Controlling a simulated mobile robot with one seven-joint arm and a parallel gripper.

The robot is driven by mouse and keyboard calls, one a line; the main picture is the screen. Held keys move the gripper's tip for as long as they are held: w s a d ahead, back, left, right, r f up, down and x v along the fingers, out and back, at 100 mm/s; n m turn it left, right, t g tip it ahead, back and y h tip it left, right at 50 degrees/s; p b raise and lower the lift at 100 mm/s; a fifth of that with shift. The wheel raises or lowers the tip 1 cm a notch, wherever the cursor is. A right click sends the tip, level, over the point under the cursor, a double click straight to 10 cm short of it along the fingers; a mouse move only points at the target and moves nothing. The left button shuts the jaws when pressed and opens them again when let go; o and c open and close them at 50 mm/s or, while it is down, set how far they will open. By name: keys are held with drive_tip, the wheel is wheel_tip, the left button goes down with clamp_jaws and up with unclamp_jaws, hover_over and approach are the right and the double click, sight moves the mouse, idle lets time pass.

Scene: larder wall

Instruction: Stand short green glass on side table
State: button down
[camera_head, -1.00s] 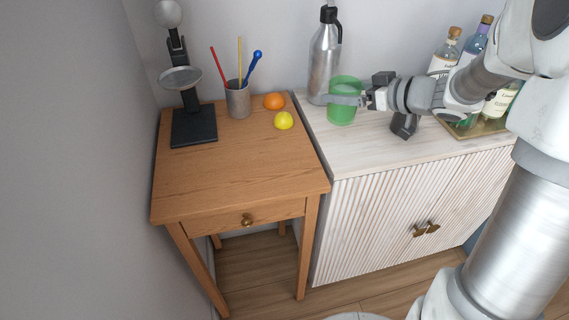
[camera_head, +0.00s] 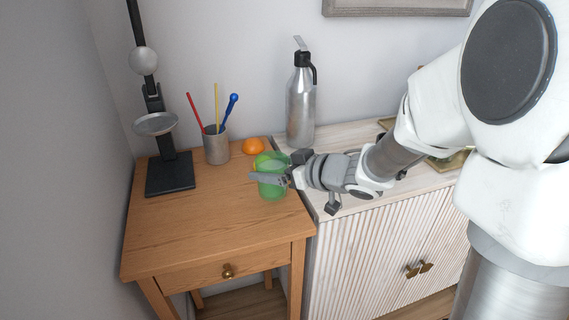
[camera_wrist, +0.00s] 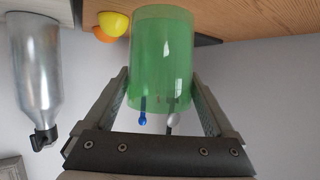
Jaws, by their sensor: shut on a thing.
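The short green glass (camera_head: 273,188) is a see-through green tumbler, held upright at the right side of the wooden side table (camera_head: 205,215). My gripper (camera_head: 267,178) is shut on it, one finger showing across its near side. In the wrist view my gripper (camera_wrist: 161,85) has its fingers on both sides of the glass (camera_wrist: 162,50). I cannot tell whether the glass's base touches the tabletop or is a little above it.
A yellow lemon (camera_wrist: 116,22) and an orange (camera_head: 253,146) lie just behind the glass. A metal cup (camera_head: 216,148) with stirrers and a black stand (camera_head: 170,174) are farther left. A steel flask (camera_head: 301,110) stands on the white cabinet. The table's front is clear.

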drive_tip(key=shift+f+b, duration=1)
drive_tip(key=shift+f, duration=0.9)
drive_tip(key=shift+f, duration=0.1)
